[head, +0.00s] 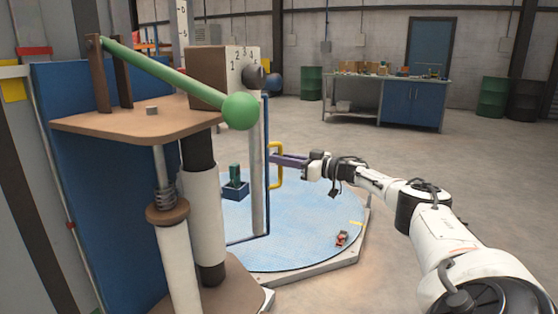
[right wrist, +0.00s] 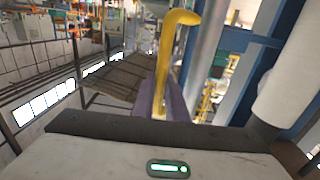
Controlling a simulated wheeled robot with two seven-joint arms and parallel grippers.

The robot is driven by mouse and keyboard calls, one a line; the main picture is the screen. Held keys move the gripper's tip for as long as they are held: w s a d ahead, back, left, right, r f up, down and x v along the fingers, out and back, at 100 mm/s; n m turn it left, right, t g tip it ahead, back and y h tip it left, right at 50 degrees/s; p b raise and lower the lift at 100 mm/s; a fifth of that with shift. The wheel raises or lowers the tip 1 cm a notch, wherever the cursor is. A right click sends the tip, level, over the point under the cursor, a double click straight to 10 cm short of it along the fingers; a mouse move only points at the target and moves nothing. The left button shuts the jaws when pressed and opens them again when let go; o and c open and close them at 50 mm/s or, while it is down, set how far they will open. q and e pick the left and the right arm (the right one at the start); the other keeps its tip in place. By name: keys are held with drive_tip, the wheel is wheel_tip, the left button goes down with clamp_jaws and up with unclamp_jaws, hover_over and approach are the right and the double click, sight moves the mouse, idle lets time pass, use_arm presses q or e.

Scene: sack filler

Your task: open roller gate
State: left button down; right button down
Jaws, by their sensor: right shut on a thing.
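The roller gate seems to be the narrow blue frame (head: 266,205) standing upright beside a grey post, seen nearly edge-on in the head view. A yellow bar handle (head: 281,178) sticks out from its right side. My right gripper (head: 277,158) reaches in from the right, and its purple fingers are shut on the upper part of this handle. In the right wrist view the yellow handle (right wrist: 176,45) rises from between the purple fingers (right wrist: 160,98) and bends over at the top. My left gripper is not in view.
The filler machine stands at left, with a green ball-ended lever (head: 238,111) and a numbered brown box (head: 220,75). A round blue floor plate (head: 300,235) carries a small red object (head: 341,238) and a blue tray (head: 236,191). Open floor lies behind my right arm.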

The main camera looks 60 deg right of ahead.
drive_tip(key=shift+w+a+f, duration=0.1)
drive_tip(key=shift+a+f, duration=0.05)
drive_tip(key=shift+a, duration=0.1)
drive_tip(key=c, duration=1.8)
unclamp_jaws()
drive_tip(key=shift+o, duration=0.2)
drive_tip(key=shift+d, duration=0.1)
